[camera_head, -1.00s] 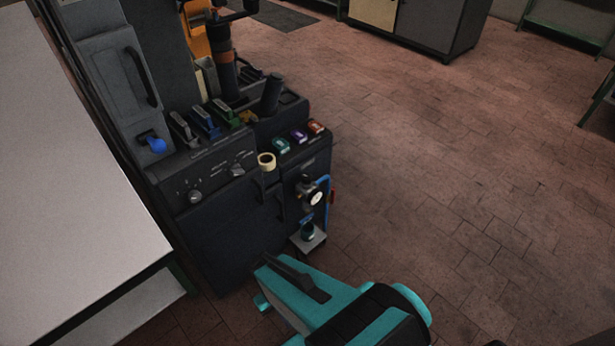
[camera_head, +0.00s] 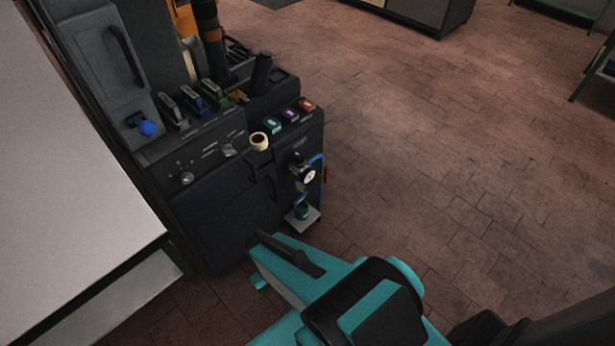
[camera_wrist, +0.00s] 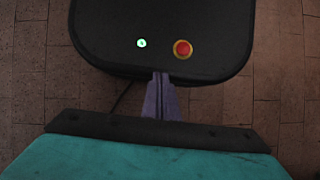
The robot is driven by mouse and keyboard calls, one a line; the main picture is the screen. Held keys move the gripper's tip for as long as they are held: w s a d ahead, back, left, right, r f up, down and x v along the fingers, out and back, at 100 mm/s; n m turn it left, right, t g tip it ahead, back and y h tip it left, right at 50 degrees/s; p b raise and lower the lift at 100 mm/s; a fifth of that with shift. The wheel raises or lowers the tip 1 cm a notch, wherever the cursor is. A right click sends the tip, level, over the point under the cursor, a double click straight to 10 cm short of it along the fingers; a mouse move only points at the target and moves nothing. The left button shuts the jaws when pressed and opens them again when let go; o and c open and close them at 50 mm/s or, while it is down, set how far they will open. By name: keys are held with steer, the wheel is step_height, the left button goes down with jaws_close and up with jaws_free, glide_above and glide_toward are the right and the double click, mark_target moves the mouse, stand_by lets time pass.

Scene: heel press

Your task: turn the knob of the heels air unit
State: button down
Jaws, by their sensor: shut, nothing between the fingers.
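The air unit (camera_head: 308,176) is on the right part of the dark machine's front, with a round white-faced gauge, blue piping and a small bowl below. A dark knob-like part (camera_head: 297,158) sits just above and left of the gauge; it is too small to tell its setting. My gripper (camera_wrist: 161,78) is shut and empty in the wrist view, its two fingers together. It points down over a black rounded surface, apart from the air unit. In the head view my teal wrist is in front of and below the unit; the fingertips cannot be made out.
The dark machine (camera_head: 215,205) carries dials, coloured levers and coloured buttons, with a tape roll (camera_head: 259,141) at its edge. A pale table (camera_head: 70,200) stands close on the left. The tiled floor (camera_head: 430,150) on the right is clear. The black surface bears a red button (camera_wrist: 183,49).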

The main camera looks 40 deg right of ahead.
steer(key=c, duration=2.5)
jaws_free()
steer(key=o, duration=0.7)
steer(key=shift+w+d, duration=0.1)
steer(key=shift+w, duration=0.1)
steer(key=o, duration=0.4)
steer(key=shift+w, duration=0.4)
steer(key=shift+c, duration=0.2)
steer(key=shift+o, duration=1.4)
steer(key=w+d+r+t+b, duration=0.2)
steer(key=w+d+r+b, duration=0.1)
steer(key=w, duration=0.7)
steer(key=shift+w+d+m+y, duration=0.3)
steer(key=shift+d+m+y, duration=0.1)
steer(key=shift+d, duration=0.35)
steer(key=w+d+r+t+b, duration=0.3)
steer(key=w+d+r, duration=0.3)
steer(key=w+d, duration=0.25)
steer(key=w+d+r+t+b, duration=0.1)
steer(key=w+d+r, duration=0.2)
steer(key=d+r, duration=0.3)
steer(key=w+d+r+m+t+h+b, duration=0.1)
steer(key=w+d+r+t+b, duration=0.1)
steer(key=w+d+r, duration=0.2)
steer(key=w+d+r+m+t+h+b, duration=0.1)
steer(key=w+d+r, duration=0.2)
steer(key=d+r, duration=0.7)
steer(key=shift+w+d+r+t+b, duration=0.15)
steer(key=shift+w+d+t+b, duration=0.05)
steer(key=shift+w+t+b, duration=0.2)
